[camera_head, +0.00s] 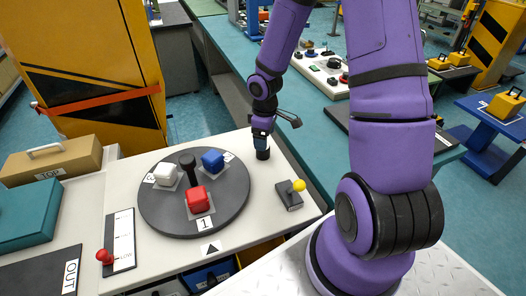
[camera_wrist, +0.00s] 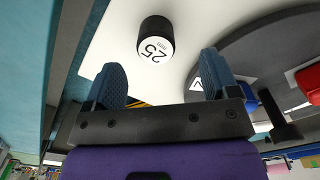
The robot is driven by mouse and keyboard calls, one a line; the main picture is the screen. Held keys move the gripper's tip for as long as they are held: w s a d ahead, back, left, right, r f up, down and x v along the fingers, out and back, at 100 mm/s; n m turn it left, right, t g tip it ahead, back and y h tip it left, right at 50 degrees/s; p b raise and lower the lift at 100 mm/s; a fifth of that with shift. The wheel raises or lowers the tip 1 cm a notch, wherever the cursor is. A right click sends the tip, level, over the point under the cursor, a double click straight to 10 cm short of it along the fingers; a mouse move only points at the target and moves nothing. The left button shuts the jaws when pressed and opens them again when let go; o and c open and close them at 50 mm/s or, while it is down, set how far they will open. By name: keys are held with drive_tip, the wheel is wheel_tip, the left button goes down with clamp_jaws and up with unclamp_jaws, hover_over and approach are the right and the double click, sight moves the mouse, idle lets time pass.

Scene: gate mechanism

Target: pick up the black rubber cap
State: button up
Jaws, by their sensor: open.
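A short black cylinder, which looks like the black rubber cap (camera_wrist: 155,38), stands on the white tabletop in the wrist view. Its end face bears a white label reading "25 mm". In the head view the cap (camera_head: 263,154) is right of the round grey turntable, directly under my gripper (camera_head: 261,138), which partly hides it. In the wrist view my gripper (camera_wrist: 161,72) has its two blue fingers wide apart with nothing between them. The cap lies beyond the fingertips, roughly centred between them, apart from both.
The grey turntable (camera_head: 160,221) carries white, red and blue blocks and a black post. A red-knobbed slider (camera_head: 119,243) is at the left. The tabletop's far edge is close behind the cap.

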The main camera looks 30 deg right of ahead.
drive_tip(key=shift+w+f, duration=0.2)
drive_tip(key=shift+f, duration=1.5)
drive_tip(key=shift+w+f, duration=0.2)
drive_tip(key=shift+f, duration=1.45)
drive_tip(key=shift+c, duration=0.3)
drive_tip(key=c, duration=1)
